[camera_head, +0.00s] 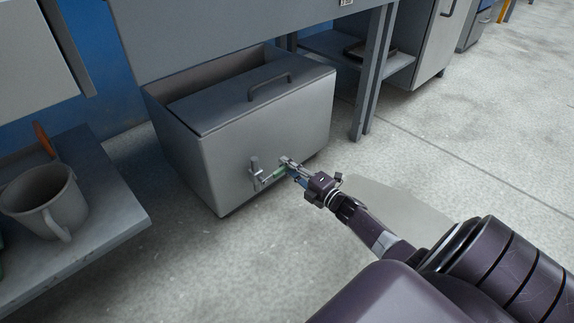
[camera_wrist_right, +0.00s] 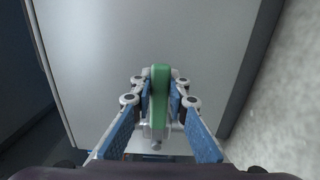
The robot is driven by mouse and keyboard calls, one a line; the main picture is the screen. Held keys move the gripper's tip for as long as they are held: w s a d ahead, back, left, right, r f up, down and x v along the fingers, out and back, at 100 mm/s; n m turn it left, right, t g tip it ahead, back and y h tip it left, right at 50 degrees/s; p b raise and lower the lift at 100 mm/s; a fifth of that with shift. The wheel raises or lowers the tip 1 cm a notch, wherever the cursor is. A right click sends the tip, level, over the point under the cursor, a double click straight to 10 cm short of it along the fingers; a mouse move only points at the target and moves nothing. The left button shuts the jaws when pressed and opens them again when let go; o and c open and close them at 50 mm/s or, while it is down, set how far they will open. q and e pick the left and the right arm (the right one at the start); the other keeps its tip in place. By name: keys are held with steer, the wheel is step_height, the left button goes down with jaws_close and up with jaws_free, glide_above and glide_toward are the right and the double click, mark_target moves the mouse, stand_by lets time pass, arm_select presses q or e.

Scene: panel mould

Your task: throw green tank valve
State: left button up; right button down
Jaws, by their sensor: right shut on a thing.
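The green valve handle (camera_head: 279,171) is on a small metal valve (camera_head: 257,172) on the front wall of a grey metal tank (camera_head: 262,130), low down. My right gripper (camera_head: 289,170) reaches in from the right and is shut on the green handle. In the right wrist view the handle (camera_wrist_right: 159,100) lies between the blue-padded fingers of my right gripper (camera_wrist_right: 159,105), and the tank wall (camera_wrist_right: 130,35) is behind it. My left gripper is not in view.
The tank stands on the floor under a grey bench, with a partly open lid with a handle (camera_head: 270,87). A bench leg (camera_head: 368,75) stands to its right. A grey shelf (camera_head: 100,205) with a mug (camera_head: 45,198) is at left. Floor (camera_head: 480,150) at right is clear.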

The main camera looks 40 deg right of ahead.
steer(key=shift+f+m, duration=0.25)
steer(key=shift+m, duration=0.05)
steer(key=c, duration=1.8)
jaws_free()
steer(key=shift+c, duration=0.2)
steer(key=shift+s, duration=0.1)
steer(key=s, duration=1.2)
steer(key=shift+d, duration=0.45)
